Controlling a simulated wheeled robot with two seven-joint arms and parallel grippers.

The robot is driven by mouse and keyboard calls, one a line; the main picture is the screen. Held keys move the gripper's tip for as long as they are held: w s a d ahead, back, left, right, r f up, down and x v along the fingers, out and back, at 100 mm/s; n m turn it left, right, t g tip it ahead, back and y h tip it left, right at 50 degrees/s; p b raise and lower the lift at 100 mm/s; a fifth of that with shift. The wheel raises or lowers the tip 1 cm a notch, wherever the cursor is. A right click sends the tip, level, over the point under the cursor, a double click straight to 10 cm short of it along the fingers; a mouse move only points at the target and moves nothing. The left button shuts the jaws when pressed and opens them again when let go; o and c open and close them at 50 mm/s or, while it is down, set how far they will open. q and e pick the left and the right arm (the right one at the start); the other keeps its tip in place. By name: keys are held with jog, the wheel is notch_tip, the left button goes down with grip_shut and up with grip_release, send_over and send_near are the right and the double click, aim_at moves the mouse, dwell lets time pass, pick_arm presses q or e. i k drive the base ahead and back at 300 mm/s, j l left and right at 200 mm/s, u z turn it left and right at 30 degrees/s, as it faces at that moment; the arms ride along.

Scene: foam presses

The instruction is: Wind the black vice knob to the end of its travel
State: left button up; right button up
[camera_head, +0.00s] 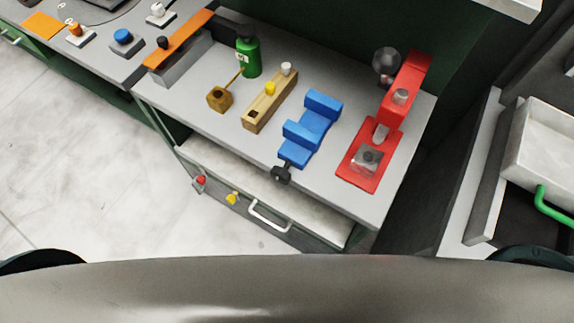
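A blue vice (307,131) stands on the grey workbench (225,144), right of its middle. Its two jaws are apart, with a gap between them. The black vice knob (281,175) sits at the vice's near end, at the front edge of the bench. Nothing touches the knob. Neither of my grippers is in this view. Only part of my own body shows along the bottom.
A red press (365,182) stands right of the vice. A wooden block (258,118), a mallet (220,99) and a green bottle (248,52) stand left of it. A drawer with a white handle (268,218) is below. An orange-topped tool (178,48) is farther left.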

aim_at(281, 174)
jog(key=j+z, duration=0.1)
jog(key=z, duration=0.35)
jog(key=j+z, duration=0.15)
jog(key=z, duration=0.3)
jog(key=j+z, duration=0.1)
jog(key=z, duration=0.3)
jog(key=k+j+z, duration=0.45)
jog(key=j, duration=0.2)
jog(key=k+j+z, duration=0.45)
jog(key=k+j, duration=0.45)
jog(key=j, duration=0.25)
jog(key=z, duration=0.05)
